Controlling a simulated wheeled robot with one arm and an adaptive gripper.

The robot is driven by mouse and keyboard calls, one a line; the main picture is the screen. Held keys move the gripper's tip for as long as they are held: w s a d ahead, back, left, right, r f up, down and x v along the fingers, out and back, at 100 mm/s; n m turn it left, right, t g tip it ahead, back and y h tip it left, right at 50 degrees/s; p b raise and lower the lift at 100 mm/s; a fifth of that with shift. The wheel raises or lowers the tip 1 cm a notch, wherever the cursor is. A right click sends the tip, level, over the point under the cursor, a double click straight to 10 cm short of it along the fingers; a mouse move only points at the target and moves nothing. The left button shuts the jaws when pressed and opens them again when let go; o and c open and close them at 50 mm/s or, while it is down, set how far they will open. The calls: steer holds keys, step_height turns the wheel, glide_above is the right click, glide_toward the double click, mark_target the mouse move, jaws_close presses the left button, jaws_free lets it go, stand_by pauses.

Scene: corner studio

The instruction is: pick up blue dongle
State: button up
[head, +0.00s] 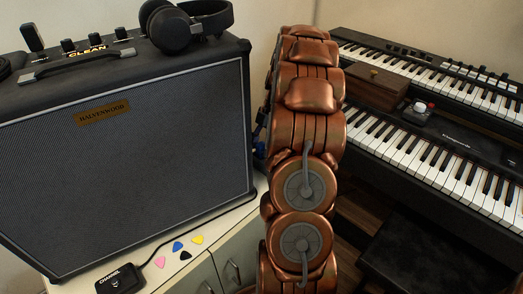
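I cannot make out a clear blue dongle. A small blue object (260,150) shows between the amplifier's right side and my copper-coloured arm, partly hidden by the arm; I cannot tell what it is. A flat blue guitar pick (178,246) lies on the white cabinet top in front of the amplifier. My arm rises through the middle of the head view, and my gripper is not in view.
A large black amplifier (130,145) fills the left, with headphones (172,30) on top. A channel footswitch (121,280) and several picks lie in front. Right are two keyboards (455,150), a wooden box (375,86) and a black bench (435,255).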

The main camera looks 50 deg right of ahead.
jaws_close()
stand_by(0.3)
